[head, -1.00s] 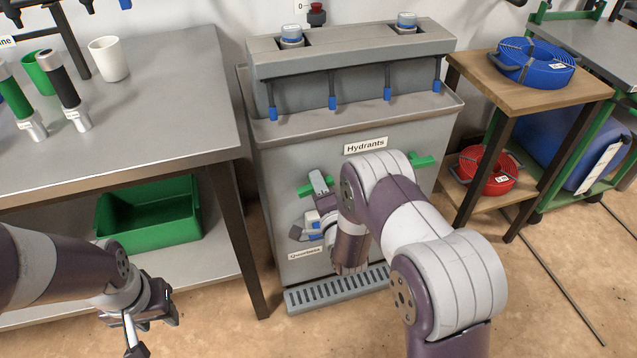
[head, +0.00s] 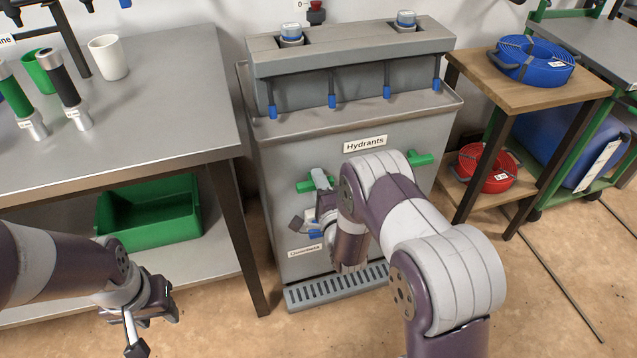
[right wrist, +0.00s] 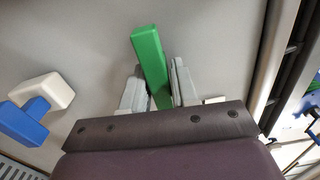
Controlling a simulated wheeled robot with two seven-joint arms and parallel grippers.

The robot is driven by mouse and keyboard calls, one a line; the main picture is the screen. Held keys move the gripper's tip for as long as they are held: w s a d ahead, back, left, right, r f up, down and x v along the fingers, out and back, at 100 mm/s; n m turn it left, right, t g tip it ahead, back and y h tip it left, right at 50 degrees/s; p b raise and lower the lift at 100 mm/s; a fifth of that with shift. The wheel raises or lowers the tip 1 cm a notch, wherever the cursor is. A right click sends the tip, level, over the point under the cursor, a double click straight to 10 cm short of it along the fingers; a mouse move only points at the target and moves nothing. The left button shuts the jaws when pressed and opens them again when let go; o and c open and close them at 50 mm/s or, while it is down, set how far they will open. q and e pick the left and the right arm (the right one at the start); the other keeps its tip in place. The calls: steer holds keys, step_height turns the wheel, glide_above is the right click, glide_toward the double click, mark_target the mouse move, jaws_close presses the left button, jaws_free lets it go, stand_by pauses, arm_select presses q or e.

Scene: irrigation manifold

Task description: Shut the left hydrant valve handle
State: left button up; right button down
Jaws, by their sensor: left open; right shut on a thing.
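The grey hydrant cabinet has a "Hydrants" label (head: 366,145) on its front. The green left hydrant handle (head: 305,187) sticks out to the left below it, partly hidden by my right gripper. My right gripper (head: 319,183) is at this handle, its hand largely hidden behind my forearm. In the right wrist view the green handle (right wrist: 150,55) lies between the two grey fingers, which are shut on it. The green right handle (head: 421,160) is free. My left gripper (head: 150,325) is open and empty, low in front of the bench.
A blue and white fitting shows beside the handle in the right wrist view (right wrist: 30,115). A grate (head: 335,288) lies at the cabinet's foot. A steel bench (head: 150,110) with a green bin (head: 150,220) below stands left; a wooden shelf (head: 575,88) with coiled hoses stands right.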

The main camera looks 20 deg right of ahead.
steer(key=shift+f, duration=0.1)
steer(key=c, duration=1)
jaws_free()
steer(key=s+p, duration=0.1)
steer(key=s, duration=0.3)
steer(key=s+p, duration=0.1)
steer(key=s, duration=0.3)
steer(key=s+p, duration=0.1)
steer(key=s, duration=0.3)
steer(key=shift+s+d, duration=0.25)
steer(key=shift+s, duration=0.15)
